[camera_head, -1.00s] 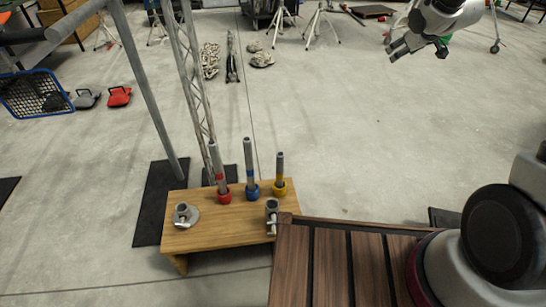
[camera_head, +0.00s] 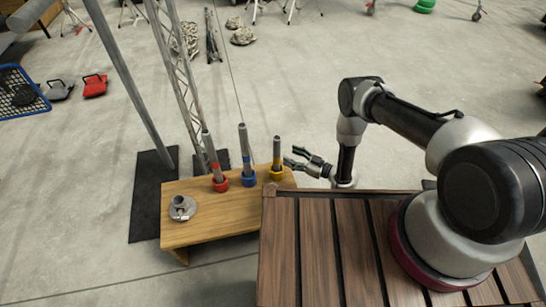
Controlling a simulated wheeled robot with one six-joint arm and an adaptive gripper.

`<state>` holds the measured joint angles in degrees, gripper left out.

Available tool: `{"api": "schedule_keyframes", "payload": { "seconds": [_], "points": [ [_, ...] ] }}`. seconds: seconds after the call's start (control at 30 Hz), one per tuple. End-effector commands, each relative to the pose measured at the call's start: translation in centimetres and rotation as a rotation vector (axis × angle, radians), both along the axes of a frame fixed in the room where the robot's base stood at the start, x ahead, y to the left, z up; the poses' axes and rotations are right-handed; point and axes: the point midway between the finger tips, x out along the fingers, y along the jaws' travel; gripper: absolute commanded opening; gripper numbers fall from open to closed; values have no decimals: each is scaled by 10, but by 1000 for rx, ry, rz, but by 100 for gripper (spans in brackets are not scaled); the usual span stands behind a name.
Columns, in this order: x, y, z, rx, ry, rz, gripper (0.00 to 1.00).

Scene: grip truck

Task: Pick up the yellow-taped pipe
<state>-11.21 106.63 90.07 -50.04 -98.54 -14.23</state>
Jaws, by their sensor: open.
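The yellow-taped pipe (camera_head: 277,152) stands upright in a yellow ring base at the right end of the wooden bench (camera_head: 205,232). My gripper (camera_head: 291,157) is open just right of this pipe, with its fingers pointing left toward it. The fingertips look very close to the pipe; I cannot tell whether they touch it or reach around it. The blue-taped pipe (camera_head: 245,155) and the red-taped pipe (camera_head: 212,160) stand upright in their own ring bases to the left.
A metal flange fitting (camera_head: 182,208) sits at the bench's left end. My slatted deck edge lies right of the bench. A lattice truss (camera_head: 178,85) and a grey pole (camera_head: 125,80) rise behind the bench. Open concrete floor lies beyond.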

Motion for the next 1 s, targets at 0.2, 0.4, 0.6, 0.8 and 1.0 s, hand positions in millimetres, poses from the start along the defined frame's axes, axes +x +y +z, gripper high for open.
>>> {"api": "schedule_keyframes", "payload": {
  "seconds": [0.2, 0.4, 0.6, 0.8, 1.0],
  "points": [
    [-21, 8, -13, 49, 0, 11, 55],
    [-8, 30, -12, 50, 0, 11, 55],
    [9, 56, -11, 48, 1, 11, 55],
    [15, 66, -11, 48, 3, 8, 55],
    [15, 66, -11, 48, 3, 8, 46]
  ]
}}
